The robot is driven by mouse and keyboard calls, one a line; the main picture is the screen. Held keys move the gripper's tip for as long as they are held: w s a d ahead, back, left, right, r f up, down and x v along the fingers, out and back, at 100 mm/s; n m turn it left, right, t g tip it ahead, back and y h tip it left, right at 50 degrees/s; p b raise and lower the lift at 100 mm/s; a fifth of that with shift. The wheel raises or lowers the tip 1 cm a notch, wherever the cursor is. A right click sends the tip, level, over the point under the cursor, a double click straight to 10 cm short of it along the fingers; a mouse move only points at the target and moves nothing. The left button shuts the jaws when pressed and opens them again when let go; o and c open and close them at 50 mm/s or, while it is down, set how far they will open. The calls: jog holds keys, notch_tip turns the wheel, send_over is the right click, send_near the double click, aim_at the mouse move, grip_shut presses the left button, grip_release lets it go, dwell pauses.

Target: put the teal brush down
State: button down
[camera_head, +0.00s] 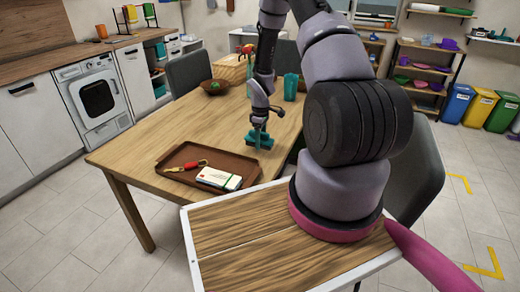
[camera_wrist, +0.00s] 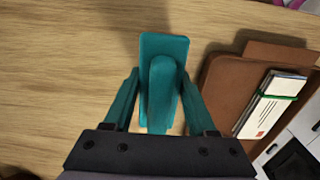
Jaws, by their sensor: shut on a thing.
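The teal brush (camera_head: 257,140) is held in my gripper (camera_head: 260,128), over the wooden table (camera_head: 140,143) by the far right corner of the brown tray (camera_head: 216,159). In the wrist view the brush (camera_wrist: 163,55) lies between the two teal fingers of my gripper (camera_wrist: 160,80), its block pointing away from the palm. The fingers are shut on its middle part. The brush is beside the tray (camera_wrist: 222,85), over bare wood. I cannot tell whether its underside touches the table.
The tray holds a banded stack of envelopes (camera_head: 219,178) and a red and yellow item (camera_head: 187,166). A brown bowl (camera_head: 214,86) and a teal cup (camera_head: 290,87) stand farther back. Chairs (camera_head: 190,72) flank the table. The table's left part is clear.

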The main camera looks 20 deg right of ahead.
aim_at(261, 154)
jog(key=shift+f, duration=1.9)
jog(key=shift+f, duration=0.25)
